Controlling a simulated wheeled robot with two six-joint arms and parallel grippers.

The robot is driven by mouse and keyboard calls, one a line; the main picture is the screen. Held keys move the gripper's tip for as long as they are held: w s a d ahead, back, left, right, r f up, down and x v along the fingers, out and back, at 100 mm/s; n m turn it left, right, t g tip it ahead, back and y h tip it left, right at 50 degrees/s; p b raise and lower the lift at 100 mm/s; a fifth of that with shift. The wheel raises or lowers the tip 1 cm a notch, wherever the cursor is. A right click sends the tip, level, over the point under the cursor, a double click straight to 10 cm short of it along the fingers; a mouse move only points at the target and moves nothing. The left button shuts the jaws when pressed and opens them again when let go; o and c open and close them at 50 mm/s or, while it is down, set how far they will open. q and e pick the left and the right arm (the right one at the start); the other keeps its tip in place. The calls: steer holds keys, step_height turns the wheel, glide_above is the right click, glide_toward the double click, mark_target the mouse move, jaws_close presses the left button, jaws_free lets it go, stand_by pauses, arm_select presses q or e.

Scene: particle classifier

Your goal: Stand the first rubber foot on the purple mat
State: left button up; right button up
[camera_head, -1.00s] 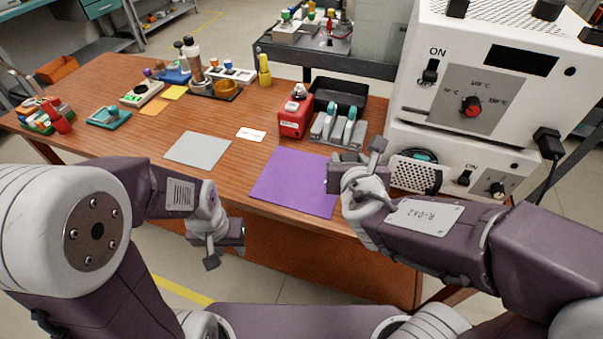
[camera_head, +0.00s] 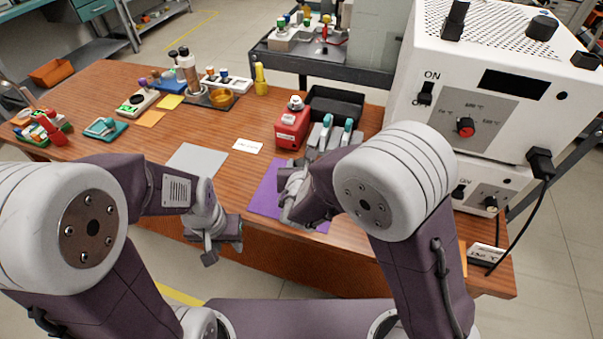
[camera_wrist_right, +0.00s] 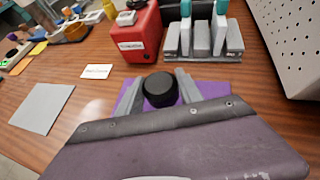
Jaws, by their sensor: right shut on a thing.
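The purple mat (camera_head: 264,196) lies on the front part of the wooden table, partly hidden by my right arm. In the right wrist view, my right gripper (camera_wrist_right: 160,92) is shut on a round black rubber foot (camera_wrist_right: 160,88), held between its two fingers. The purple mat (camera_wrist_right: 213,89) shows behind the fingers; I cannot tell whether the foot touches it. In the head view, my right gripper (camera_head: 293,180) is over the mat and the foot is hidden. My left gripper (camera_head: 212,253) hangs in front of the table edge, and its opening is unclear.
A red box (camera_head: 291,129) and a rack with teal-handled tools (camera_head: 334,134) stand behind the mat. A grey mat (camera_head: 197,160) and a white card (camera_head: 247,146) lie to the left. A large white machine (camera_head: 468,85) with black stubs on top stands at the right.

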step_height(320, 180, down, 4)
steer(key=shift+r+b, duration=0.1)
steer(key=shift+b, duration=0.7)
steer(key=shift+f, duration=0.2)
steer(key=shift+f, duration=0.15)
steer(key=o, duration=1.4)
